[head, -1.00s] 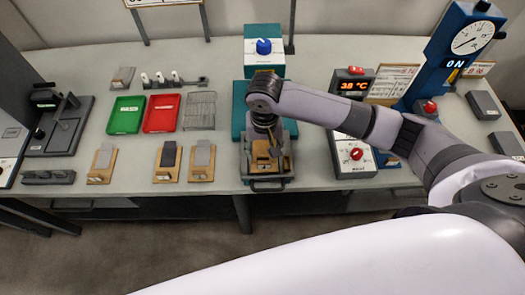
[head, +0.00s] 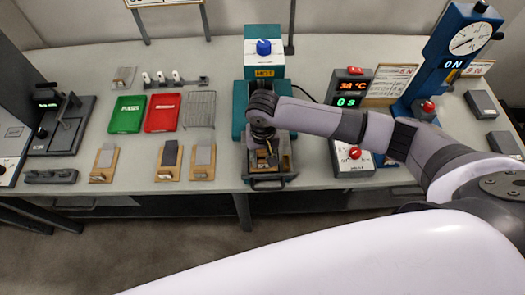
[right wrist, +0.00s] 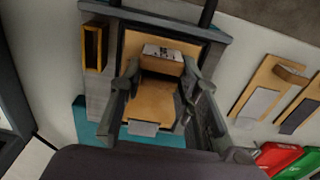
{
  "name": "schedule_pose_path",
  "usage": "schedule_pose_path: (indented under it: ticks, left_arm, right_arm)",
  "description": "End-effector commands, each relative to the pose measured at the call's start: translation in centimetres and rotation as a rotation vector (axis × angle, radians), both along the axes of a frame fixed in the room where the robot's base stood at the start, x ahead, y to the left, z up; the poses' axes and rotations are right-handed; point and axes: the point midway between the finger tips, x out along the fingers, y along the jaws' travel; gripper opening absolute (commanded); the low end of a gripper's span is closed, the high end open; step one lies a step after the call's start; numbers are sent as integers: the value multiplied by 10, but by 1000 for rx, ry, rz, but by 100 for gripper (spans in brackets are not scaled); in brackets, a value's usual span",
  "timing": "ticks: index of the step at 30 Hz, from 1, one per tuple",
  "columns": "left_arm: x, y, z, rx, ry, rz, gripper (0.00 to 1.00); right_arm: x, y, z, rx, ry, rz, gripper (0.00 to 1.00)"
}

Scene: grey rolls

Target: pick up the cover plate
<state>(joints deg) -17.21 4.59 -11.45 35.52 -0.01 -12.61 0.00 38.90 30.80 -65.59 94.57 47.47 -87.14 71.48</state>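My right gripper (head: 264,152) hangs over the front tray of the teal machine (head: 239,122). In the right wrist view the gripper (right wrist: 162,72) is open, its two fingers apart over a wooden board (right wrist: 160,90). A pale block (right wrist: 162,52) with dark markings lies at the board's far end, near the fingertips. A small light grey piece (right wrist: 143,128) shows at its near end. I cannot tell which part is the cover plate, or whether the fingers touch anything. My left gripper is not in view.
Wooden boards with grey plates (head: 170,155) stand left of the machine, behind them a green tray (head: 126,115), a red tray (head: 162,113) and a wire rack (head: 199,110). A control box (head: 352,100) stands close on the right, beneath my right arm.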

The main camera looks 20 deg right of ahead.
Motion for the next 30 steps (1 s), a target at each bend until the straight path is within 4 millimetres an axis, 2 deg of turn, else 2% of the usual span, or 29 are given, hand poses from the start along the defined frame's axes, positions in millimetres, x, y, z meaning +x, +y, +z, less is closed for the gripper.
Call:
schedule_pose_path:
  ticks: [1,9,20,26,30]
  left_arm:
    - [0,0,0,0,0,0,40]
    - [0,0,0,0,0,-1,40]
    - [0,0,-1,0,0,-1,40]
    - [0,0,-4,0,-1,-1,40]
    - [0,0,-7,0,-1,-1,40]
  right_arm:
    - [0,0,0,0,0,0,25]
    - [0,0,0,-1,0,0,7]
    - [0,0,4,1,-1,0,6]
    - [1,0,26,2,-5,0,6]
    - [1,0,56,2,-5,1,6]
